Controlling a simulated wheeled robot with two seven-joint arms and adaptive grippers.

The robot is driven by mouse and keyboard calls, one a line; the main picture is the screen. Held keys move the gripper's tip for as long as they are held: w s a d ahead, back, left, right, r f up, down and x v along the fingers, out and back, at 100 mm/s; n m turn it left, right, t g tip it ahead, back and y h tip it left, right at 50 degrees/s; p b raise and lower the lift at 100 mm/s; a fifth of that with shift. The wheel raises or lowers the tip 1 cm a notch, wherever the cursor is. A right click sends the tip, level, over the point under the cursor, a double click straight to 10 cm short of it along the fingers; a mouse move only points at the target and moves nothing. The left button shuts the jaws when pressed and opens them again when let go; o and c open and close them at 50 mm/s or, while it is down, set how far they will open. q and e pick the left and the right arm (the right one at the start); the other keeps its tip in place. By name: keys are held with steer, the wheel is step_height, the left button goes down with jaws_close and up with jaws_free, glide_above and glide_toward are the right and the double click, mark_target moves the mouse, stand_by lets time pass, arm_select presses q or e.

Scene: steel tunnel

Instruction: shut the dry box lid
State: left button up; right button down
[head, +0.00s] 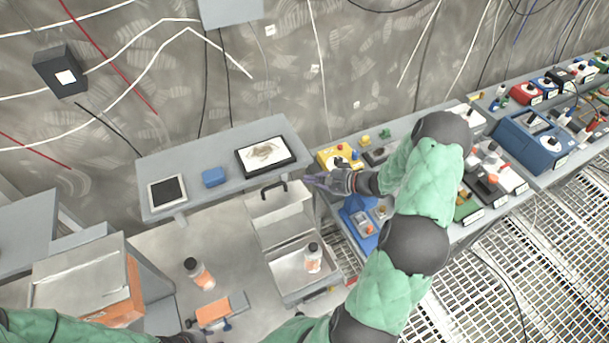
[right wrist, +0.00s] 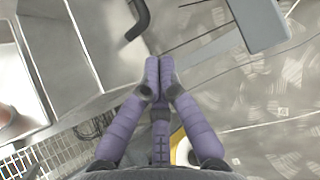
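The dry box (head: 276,272) is a grey open box on the floor area, with an orange-capped-looking bottle (head: 313,262) standing inside. Its lid (head: 282,218) stands open, tilted up at the back, with a black handle (head: 273,186). In the right wrist view the lid (right wrist: 88,40) and handle (right wrist: 141,18) are just ahead and left of the fingers. My right gripper (head: 314,180) is beside the lid's upper right edge; its purple fingertips (right wrist: 159,68) are together with nothing visible between them. Contact with the lid cannot be told. My left gripper is out of view; only its arm shows.
A grey shelf (head: 215,150) with a tablet, a blue box and a framed picture is behind the lid. A bench (head: 470,232) crowded with instruments runs right.

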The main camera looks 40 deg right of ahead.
mark_target(291, 185)
steer(key=p+x, duration=0.1)
steer(key=x, duration=0.7)
steer(key=shift+w, duration=0.1)
